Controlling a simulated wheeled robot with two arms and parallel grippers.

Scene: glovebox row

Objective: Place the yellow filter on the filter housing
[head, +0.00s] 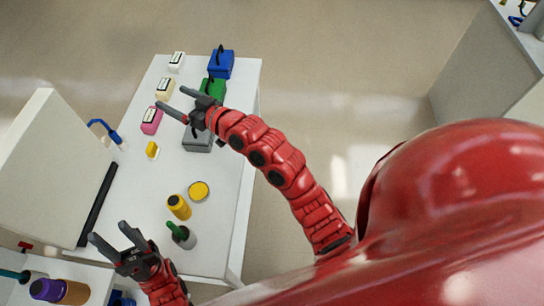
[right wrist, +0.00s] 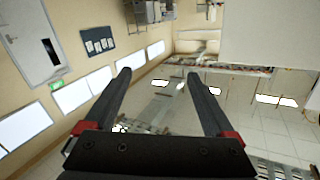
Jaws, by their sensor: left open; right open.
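Several yellow things stand on the white table (head: 225,215) in the head view: a round flat disc (head: 199,191), a yellow cylinder (head: 178,206) just in front of it, and a small yellow block (head: 152,150). I cannot tell for sure which is the filter, or which thing is the filter housing. My left gripper (head: 108,231) is open and empty at the near left, left of the cylinder. My right gripper (head: 171,97) is open above the far part of the table, near the pink and cream boxes; its open fingers also show in the right wrist view (right wrist: 158,73), with nothing between them.
Blue (head: 221,65), green (head: 213,89) and grey (head: 197,141) boxes line the right edge. White (head: 177,61), cream (head: 165,88) and pink (head: 151,121) boxes stand left. A green-topped bottle (head: 181,236) is in front. A pale cabinet (head: 50,170) blocks the left.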

